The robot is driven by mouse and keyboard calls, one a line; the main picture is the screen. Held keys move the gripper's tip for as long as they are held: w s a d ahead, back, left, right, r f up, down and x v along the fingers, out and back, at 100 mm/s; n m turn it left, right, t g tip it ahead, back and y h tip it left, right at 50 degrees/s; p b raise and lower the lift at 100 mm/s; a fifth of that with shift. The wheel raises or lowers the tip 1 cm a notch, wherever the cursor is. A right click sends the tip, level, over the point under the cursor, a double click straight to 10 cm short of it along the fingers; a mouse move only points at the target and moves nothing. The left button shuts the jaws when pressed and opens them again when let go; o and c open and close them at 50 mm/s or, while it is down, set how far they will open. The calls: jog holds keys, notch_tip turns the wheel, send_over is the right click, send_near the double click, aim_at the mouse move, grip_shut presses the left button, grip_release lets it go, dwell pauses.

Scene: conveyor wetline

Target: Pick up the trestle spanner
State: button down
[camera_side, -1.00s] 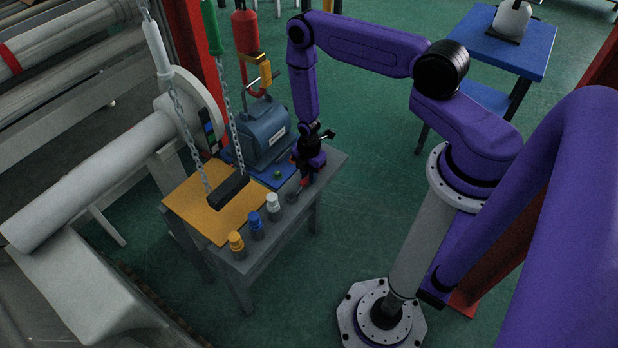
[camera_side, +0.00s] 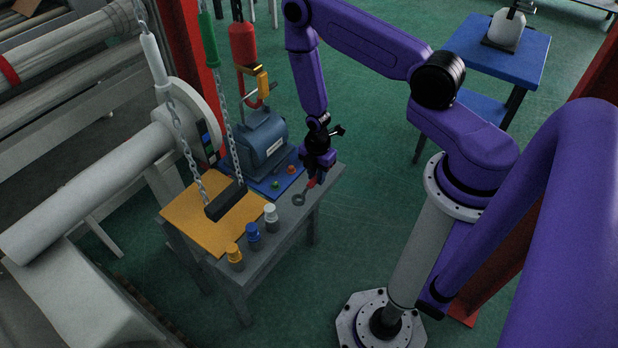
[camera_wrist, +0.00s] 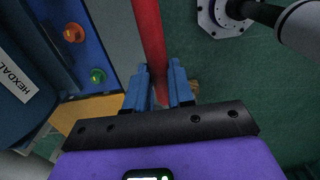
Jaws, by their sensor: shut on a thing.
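The trestle spanner (camera_side: 311,184) has a red handle and a grey ring end. In the side view it hangs at a tilt from my gripper (camera_side: 316,173), over the right end of the grey bench, ring end toward the bottles. In the wrist view the red handle (camera_wrist: 148,35) runs up from between the blue fingers of my gripper (camera_wrist: 160,88), which are shut on it. A small gap under the ring is too fine to judge.
The grey bench (camera_side: 283,240) holds a blue-grey machine (camera_side: 262,146), a yellow board (camera_side: 225,237), and bottles with yellow (camera_side: 234,250), blue (camera_side: 252,231) and white (camera_side: 270,211) caps. A dark block (camera_side: 225,201) hangs on chains at left. Green floor lies open to the right.

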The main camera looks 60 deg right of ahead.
jog(key=s+a+r, duration=0.1)
jog(key=s+r, duration=0.4)
jog(key=s, duration=0.4)
jog(key=w+f+m, duration=0.2)
jog(key=w+m, duration=0.5)
jog(key=w+f+m, duration=0.2)
jog(key=w+m, duration=0.4)
jog(key=m, duration=0.1)
jog(key=shift+w+f, duration=0.35)
jog(key=shift+w, duration=0.05)
jog(key=shift+a, duration=0.1)
jog(key=shift+f, duration=2.7)
jog(key=shift+f, duration=1)
